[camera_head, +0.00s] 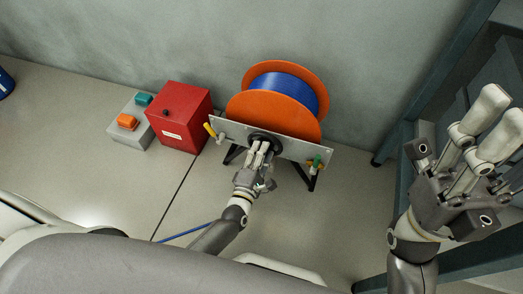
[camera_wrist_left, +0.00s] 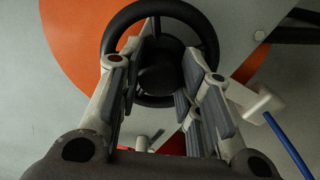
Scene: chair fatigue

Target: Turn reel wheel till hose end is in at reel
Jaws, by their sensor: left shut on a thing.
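The hose reel has orange discs (camera_head: 270,113) and blue hose (camera_head: 287,86) wound between them. Its black hand wheel (camera_head: 265,136) sits on the front plate (camera_head: 310,148). My left gripper (camera_head: 262,150) is shut on the wheel. In the left wrist view its fingers (camera_wrist_left: 165,70) reach inside the wheel rim (camera_wrist_left: 213,40), on either side of the hub. A stretch of blue hose (camera_head: 183,233) lies on the floor; hose (camera_wrist_left: 288,148) also runs from a white fitting in the wrist view. The hose end is not clear to see. My right gripper (camera_head: 488,118) is open and empty at right.
A red box (camera_head: 180,118) and a grey box with orange and teal buttons (camera_head: 128,122) stand left of the reel. Yellow (camera_head: 210,130) and green (camera_head: 317,160) valve handles flank the plate. A dark metal frame (camera_head: 432,85) stands at right. The wall is close behind.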

